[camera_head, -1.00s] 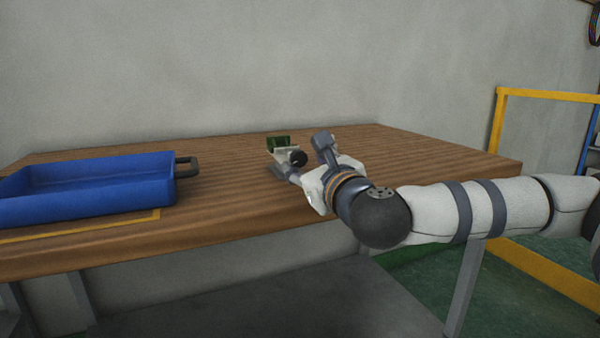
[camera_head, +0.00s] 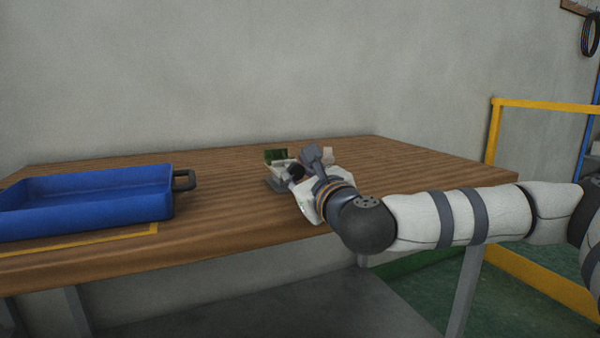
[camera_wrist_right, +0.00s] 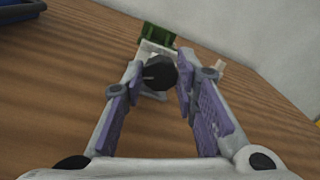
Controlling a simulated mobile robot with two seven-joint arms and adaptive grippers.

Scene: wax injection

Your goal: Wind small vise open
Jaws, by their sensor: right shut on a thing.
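The small vise stands on the wooden bench, with a green block (camera_head: 277,157) at its far end and a pale grey body (camera_head: 275,184). Its round black knob (camera_wrist_right: 160,73) faces my right gripper. My right gripper (camera_head: 300,168) comes from the right and hides part of the vise in the head view. In the right wrist view its two purple-padded fingers (camera_wrist_right: 160,78) lie on either side of the knob, shut on it. The vise jaws are too small and covered to tell how wide they stand. My left gripper is not in view.
A blue tray (camera_head: 165,195) with a dark handle stands at the left of the wooden bench (camera_head: 400,165). A small pale object (camera_head: 328,154) lies just right of the vise. The right of the bench is clear. A yellow rail (camera_head: 540,105) stands beyond its right end.

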